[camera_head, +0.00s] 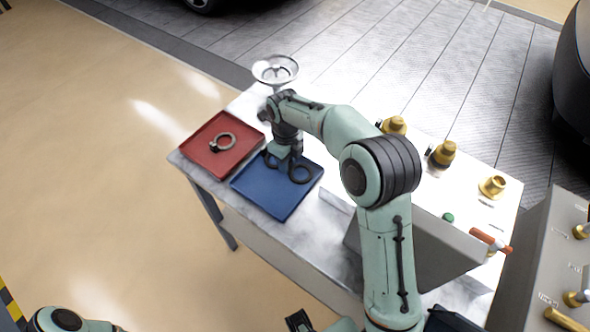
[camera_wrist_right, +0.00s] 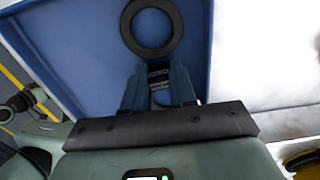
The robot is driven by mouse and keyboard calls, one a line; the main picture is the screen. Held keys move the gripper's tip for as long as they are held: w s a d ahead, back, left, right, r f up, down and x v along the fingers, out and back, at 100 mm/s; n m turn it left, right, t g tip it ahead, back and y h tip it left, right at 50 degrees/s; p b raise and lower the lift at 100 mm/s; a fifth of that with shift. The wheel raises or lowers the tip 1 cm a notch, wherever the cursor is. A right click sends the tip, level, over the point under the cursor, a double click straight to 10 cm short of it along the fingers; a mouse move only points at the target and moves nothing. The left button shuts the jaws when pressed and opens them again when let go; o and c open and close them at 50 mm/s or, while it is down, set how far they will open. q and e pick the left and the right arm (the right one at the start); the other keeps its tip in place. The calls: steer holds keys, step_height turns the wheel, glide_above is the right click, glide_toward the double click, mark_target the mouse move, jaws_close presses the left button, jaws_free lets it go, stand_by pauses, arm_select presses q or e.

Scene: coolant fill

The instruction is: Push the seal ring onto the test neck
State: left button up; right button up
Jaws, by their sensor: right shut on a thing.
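The seal ring is a plain black ring (camera_head: 310,176) at the tip of my right gripper (camera_head: 293,163), over the blue tray (camera_head: 270,205). In the right wrist view my right gripper (camera_wrist_right: 158,72) is shut on the near edge of this black ring (camera_wrist_right: 152,53). I cannot tell whether the ring touches the tray floor. A dark curved shape shows just left of the gripper, partly hidden. Several brass necks stand at the table's right, including a flanged one (camera_head: 492,187); I cannot tell which is the test neck.
A red tray (camera_head: 195,160) left of the blue one holds a grey ring (camera_head: 232,138). A silver funnel (camera_head: 275,68) stands behind. A grey sloped box (camera_head: 455,250) with a red-handled valve (camera_head: 490,240) is at right. My right arm spans the table and hides its middle.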

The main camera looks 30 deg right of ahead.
arm_select(q)
steer(key=shift+r, duration=0.1)
arm_select(e)
steer(key=shift+r, duration=0.1)
steer(key=shift+r+p, duration=1.95)
steer(key=shift+r, duration=1)
arm_select(q)
steer(key=w+r, duration=0.1)
steer(key=r, duration=0.1)
steer(key=w+r, duration=0.1)
steer(key=r, duration=0.1)
steer(key=shift+w+r, duration=0.2)
